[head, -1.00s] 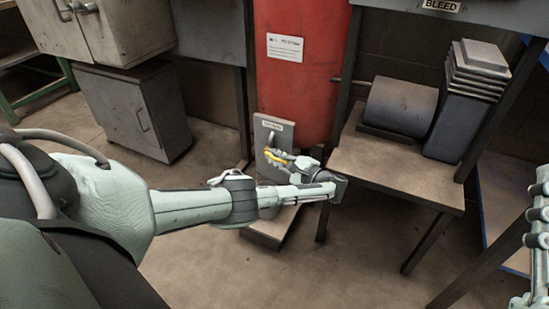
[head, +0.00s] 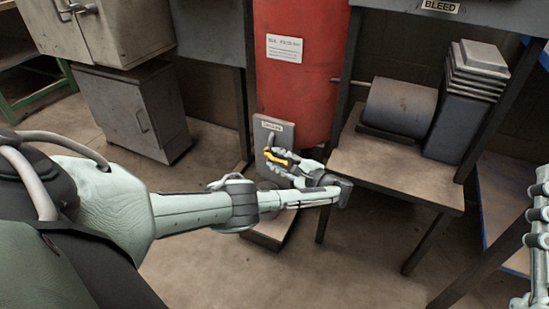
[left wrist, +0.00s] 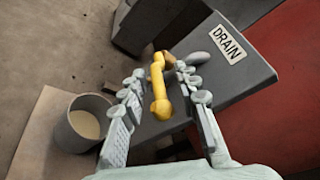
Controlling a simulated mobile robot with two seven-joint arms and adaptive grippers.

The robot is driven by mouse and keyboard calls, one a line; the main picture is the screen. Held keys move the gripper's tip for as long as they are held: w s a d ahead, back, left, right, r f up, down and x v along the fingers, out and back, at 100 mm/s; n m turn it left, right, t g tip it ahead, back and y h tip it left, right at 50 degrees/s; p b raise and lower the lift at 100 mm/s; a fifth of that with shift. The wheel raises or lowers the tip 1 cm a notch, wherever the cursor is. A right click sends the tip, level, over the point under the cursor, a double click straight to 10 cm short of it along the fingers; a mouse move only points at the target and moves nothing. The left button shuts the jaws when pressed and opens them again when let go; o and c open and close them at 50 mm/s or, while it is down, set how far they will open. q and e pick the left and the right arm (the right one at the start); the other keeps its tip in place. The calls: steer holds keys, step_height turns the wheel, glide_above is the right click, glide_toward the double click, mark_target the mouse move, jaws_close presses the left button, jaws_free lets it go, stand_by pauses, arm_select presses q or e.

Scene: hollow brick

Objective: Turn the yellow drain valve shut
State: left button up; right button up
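The yellow drain valve handle (head: 276,157) is on the grey panel (head: 262,140) with a small label, in front of the red tank. In the left wrist view the yellow handle (left wrist: 158,80) runs lengthwise between the fingers, beside a "DRAIN" label (left wrist: 229,44). My left gripper (head: 282,162) is at the handle; in the wrist view its fingers (left wrist: 159,76) stand apart on either side of it. I see gaps and cannot confirm contact. Part of my right arm or gripper (head: 537,245) shows at the right edge, cut off by the frame.
A grey bucket (left wrist: 77,128) with pale contents stands below the valve on a light board (left wrist: 40,130). The red tank (head: 295,85) rises behind. A bench (head: 390,170) with a grey cylinder (head: 399,108) stands right. A grey cabinet (head: 135,112) stands left.

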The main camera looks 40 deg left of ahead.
arm_select(q)
steer(key=v, duration=1)
steer(key=shift+d, duration=0.2)
